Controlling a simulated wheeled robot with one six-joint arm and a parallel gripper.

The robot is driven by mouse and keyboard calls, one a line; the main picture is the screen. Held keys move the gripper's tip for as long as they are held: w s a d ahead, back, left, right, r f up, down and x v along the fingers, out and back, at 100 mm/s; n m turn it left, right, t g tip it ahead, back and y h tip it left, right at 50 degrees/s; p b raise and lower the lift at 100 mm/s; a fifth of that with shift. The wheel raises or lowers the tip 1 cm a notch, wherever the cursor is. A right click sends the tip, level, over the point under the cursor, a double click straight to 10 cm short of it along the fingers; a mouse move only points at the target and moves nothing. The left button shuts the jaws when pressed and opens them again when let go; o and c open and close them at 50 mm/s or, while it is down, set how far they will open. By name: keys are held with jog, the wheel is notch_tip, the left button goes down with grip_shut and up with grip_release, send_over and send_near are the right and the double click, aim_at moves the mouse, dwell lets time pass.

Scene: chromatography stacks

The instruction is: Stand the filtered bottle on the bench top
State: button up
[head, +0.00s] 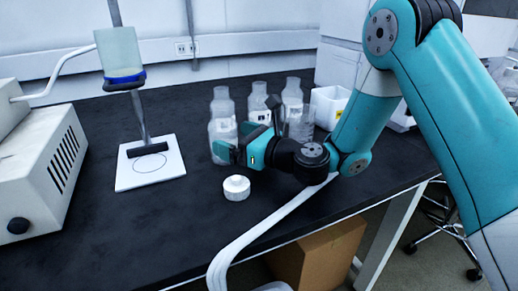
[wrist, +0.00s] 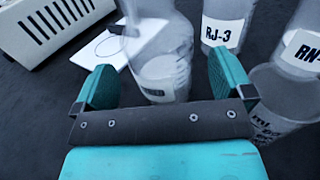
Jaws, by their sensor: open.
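A clear bottle (head: 222,128) stands upright on the black bench top (head: 90,230), left of two similar bottles. Which bottle is the filtered one I cannot tell. My gripper (head: 237,147) is open at this bottle's front right side and hides part of it. In the wrist view the bottle (wrist: 162,55) rises between the spread fingers of my gripper (wrist: 163,85). Its small label is partly hidden by the gripper, and contact is not clear. A bottle labelled RJ-3 (wrist: 222,28) and one whose label starts RN (wrist: 300,48) stand to its right.
A beaker (head: 301,126) and a white bin (head: 328,106) stand behind my gripper. A white round piece (head: 236,188) lies in front. A white plate with a circle (head: 132,177) lies left, under a stand. A vented box (head: 40,150) is far left. The front-left bench is clear.

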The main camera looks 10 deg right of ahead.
jog(key=b+v, duration=0.2)
jog(key=v, duration=0.1)
jog(key=b+v, duration=0.3)
jog(key=v, duration=0.1)
jog(key=shift+d+f+b, duration=0.15)
jog(key=shift+f+b, duration=0.05)
jog(key=shift+b, duration=0.1)
jog(key=shift+s+d+r, duration=0.25)
jog(key=shift+s+d, duration=0.1)
jog(key=shift+s, duration=0.15)
